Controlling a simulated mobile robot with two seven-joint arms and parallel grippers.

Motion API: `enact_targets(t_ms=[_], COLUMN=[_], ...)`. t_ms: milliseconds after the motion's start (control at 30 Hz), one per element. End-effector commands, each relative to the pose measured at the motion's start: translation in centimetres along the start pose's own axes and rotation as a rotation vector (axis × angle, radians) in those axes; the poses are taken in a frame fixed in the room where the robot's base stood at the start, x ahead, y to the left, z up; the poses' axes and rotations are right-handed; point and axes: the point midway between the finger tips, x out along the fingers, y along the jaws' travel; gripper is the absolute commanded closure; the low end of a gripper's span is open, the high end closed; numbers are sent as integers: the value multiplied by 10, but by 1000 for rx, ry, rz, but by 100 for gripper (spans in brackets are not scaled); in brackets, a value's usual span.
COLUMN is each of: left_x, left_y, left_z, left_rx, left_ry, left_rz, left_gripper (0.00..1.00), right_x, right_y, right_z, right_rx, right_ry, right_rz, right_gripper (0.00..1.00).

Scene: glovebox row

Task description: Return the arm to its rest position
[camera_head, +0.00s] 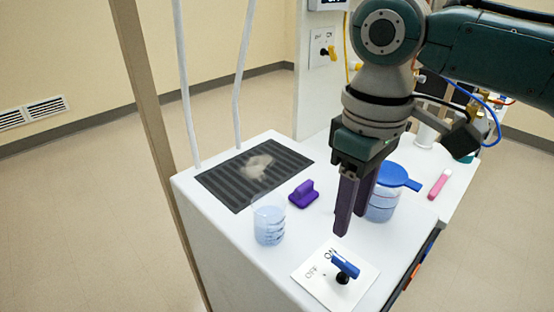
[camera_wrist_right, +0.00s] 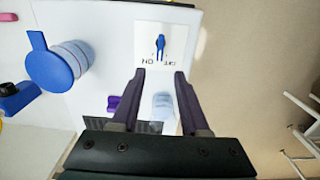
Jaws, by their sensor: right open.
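My right arm comes in from the upper right in the head view. Its gripper (camera_head: 350,210) points down above the white bench top (camera_head: 230,240), between the clear beaker (camera_head: 269,222) and the blue-lidded jar (camera_head: 382,203). In the right wrist view the two dark fingers of the gripper (camera_wrist_right: 158,78) are apart with nothing between their tips. The blue switch lever (camera_head: 344,266) on its white ON/OFF plate (camera_head: 310,281) is in front of the gripper and apart from it. My left gripper does not show in either view.
A dark ribbed mat (camera_head: 218,183) with a pale smudge lies at the back left. A purple block (camera_head: 303,194) sits between mat and gripper. A pink tube (camera_head: 439,184) lies at right. A yellow-handled wall switch (camera_head: 327,51) is behind. Pale posts (camera_head: 242,75) rise from the bench's left side.

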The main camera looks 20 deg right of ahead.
Motion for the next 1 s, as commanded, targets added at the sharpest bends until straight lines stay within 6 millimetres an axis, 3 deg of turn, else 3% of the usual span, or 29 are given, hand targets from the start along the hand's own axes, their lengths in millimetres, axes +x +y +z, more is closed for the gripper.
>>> enact_targets(t_ms=[567,667,900,1000], left_x=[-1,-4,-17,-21], left_y=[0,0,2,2], left_z=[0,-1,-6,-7], left_rx=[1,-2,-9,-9], left_ry=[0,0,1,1], left_rz=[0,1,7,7], left_gripper=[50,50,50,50], right_x=[-3,4,16,10], right_y=[-4,-23,-109,-124], right_z=[1,5,36,55], right_rx=[-8,-46,-117,-69], right_ry=[1,20,181,249], right_rz=[-4,-22,-110,-115], right_gripper=[55,55,55,55])
